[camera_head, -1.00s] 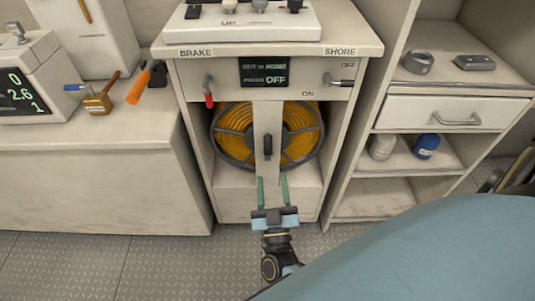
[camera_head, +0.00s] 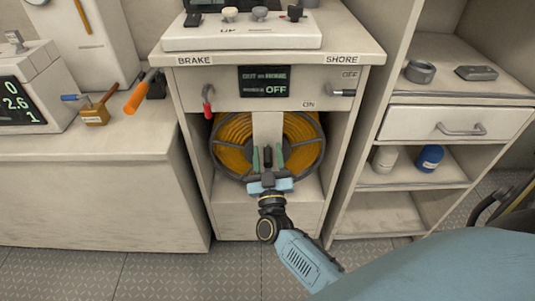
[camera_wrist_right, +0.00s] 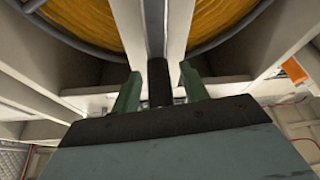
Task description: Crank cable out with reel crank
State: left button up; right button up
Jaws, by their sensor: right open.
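The cable reel (camera_head: 233,142), wound with orange cable, sits in the cabinet's open bay behind a pale upright post (camera_head: 267,127). The dark crank grip (camera_head: 267,156) stands upright in front of the post. My right gripper (camera_head: 267,160) is open, with its green fingers on either side of the grip. In the right wrist view the dark grip (camera_wrist_right: 158,82) stands between the two fingers (camera_wrist_right: 160,88), with a gap visible on each side. My left gripper is not in view.
Above the bay are a red-tipped brake lever (camera_head: 208,100), a small display (camera_head: 264,81) and a shore lever (camera_head: 342,93). The bay's side walls flank my right arm. An orange-handled tool (camera_head: 137,96) lies on the left counter. Shelves and a drawer (camera_head: 461,124) stand right.

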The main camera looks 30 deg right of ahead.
jog(key=shift+w+d+r, duration=0.15)
jog(key=shift+w, duration=0.15)
grip_shut()
dwell(0.3)
